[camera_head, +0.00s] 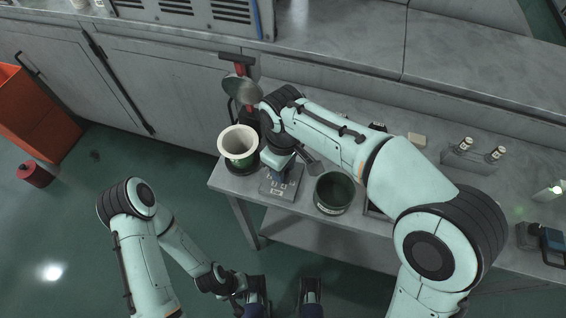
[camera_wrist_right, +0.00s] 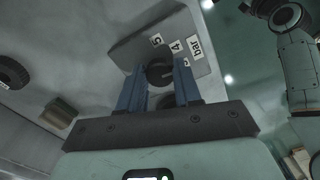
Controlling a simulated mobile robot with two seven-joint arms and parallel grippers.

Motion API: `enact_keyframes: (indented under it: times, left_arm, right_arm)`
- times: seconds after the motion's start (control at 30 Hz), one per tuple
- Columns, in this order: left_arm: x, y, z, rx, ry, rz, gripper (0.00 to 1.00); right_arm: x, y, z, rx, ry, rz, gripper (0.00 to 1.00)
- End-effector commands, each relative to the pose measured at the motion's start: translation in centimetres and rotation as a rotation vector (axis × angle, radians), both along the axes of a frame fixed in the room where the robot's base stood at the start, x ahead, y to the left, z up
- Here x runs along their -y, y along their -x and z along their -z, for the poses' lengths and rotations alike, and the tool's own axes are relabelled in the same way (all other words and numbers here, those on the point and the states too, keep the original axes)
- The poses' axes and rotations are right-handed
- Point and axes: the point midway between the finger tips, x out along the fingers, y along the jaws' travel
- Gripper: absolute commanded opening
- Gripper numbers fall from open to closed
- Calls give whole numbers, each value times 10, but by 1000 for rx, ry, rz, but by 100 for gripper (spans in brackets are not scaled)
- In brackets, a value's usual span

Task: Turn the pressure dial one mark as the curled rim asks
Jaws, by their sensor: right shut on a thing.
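The pressure dial (camera_wrist_right: 160,73) is a dark round knob on a grey panel (camera_wrist_right: 205,62) with white labels reading 5, 4 and bar. My right gripper (camera_wrist_right: 158,80) has its two blue fingers on either side of the knob and is shut on it. In the head view the panel (camera_head: 270,187) lies near the table's front edge, its dial hidden under my right gripper (camera_head: 284,172). A cup with a thick cream rim (camera_head: 238,139) and a green label stands upright to the left of the panel, on a dark round base. My left gripper (camera_head: 283,293) is open and empty at the bottom, in front of the table.
A dark green round container (camera_head: 333,193) stands right of the panel. A metal ladle-like part with a red handle (camera_head: 242,88) is behind the cup. Small bottles in a grey holder (camera_head: 471,158) stand farther right. An orange bin (camera_head: 32,112) is at far left.

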Motion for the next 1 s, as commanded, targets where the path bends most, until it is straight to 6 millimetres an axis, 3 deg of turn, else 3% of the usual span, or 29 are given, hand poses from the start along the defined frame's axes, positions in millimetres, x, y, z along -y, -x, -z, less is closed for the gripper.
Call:
enact_keyframes:
  times: [0.5,1.0]
  left_arm:
    - [0,-2,-29,-11,1,4,39]
    - [0,-4,-37,-7,1,3,39]
  right_arm:
    - [0,-1,-3,2,-1,-388,3]
    - [0,-2,-2,5,-2,-507,3]
